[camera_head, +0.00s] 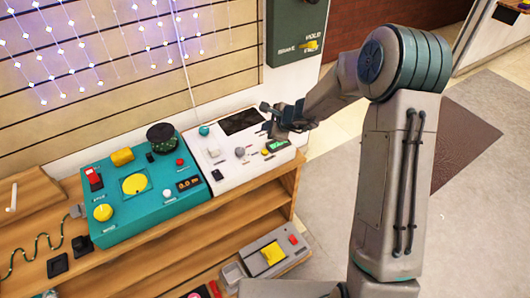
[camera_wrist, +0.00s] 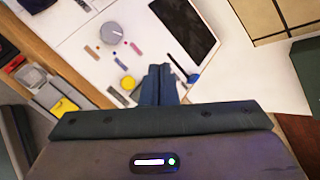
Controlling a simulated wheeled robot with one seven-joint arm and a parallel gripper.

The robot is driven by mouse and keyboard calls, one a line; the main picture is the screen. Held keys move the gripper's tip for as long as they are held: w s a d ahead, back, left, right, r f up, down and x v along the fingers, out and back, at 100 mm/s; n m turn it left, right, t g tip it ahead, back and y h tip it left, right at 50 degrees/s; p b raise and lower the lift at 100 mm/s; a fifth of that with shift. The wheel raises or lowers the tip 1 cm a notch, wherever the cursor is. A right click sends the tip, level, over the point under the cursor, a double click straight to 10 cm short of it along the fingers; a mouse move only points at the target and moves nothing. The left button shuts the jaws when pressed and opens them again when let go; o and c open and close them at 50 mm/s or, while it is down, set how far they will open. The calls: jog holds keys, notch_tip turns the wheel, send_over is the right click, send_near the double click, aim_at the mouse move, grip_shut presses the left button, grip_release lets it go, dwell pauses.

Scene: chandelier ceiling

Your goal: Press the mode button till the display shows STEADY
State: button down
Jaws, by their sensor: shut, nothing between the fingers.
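The white panel (camera_head: 222,172) lies on the wooden bench, with a dark screen (camera_head: 240,121) and a small lit green display (camera_head: 277,145) whose text I cannot read. In the wrist view the panel (camera_wrist: 75,28) carries a grey knob (camera_wrist: 110,32), a yellow button (camera_wrist: 127,83), small coloured bars and the dark screen (camera_wrist: 182,35). I cannot tell which control is the mode button. My gripper (camera_head: 268,122) is over the panel's right part, near the display. In the wrist view its fingers (camera_wrist: 159,82) are together and empty, just right of the yellow button; contact is unclear.
A teal console (camera_head: 150,205) with a yellow dial, red switch and black knob stands left of the panel. A dark green box (camera_head: 297,35) with a yellow lever hangs on the wall behind. A lower shelf holds a grey device (camera_head: 262,262). Floor is clear at right.

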dwell(0.3)
jog(key=b, duration=0.7)
send_over(267, 153)
notch_tip(267, 153, down, 8)
jog(key=shift+w+r, duration=0.1)
jog(key=shift+r, duration=0.05)
jog(key=shift+f+b, duration=0.5)
jog(key=shift+f, duration=0.1)
dwell(1.2)
jog(key=shift+f+b, duration=0.3)
jog(key=shift+b, duration=0.35)
jog(key=shift+f+b, duration=0.5)
jog(key=shift+b, duration=0.15)
dwell(0.4)
dwell(0.3)
jog(key=shift+r+p, duration=0.7)
jog(key=shift+r, duration=0.25)
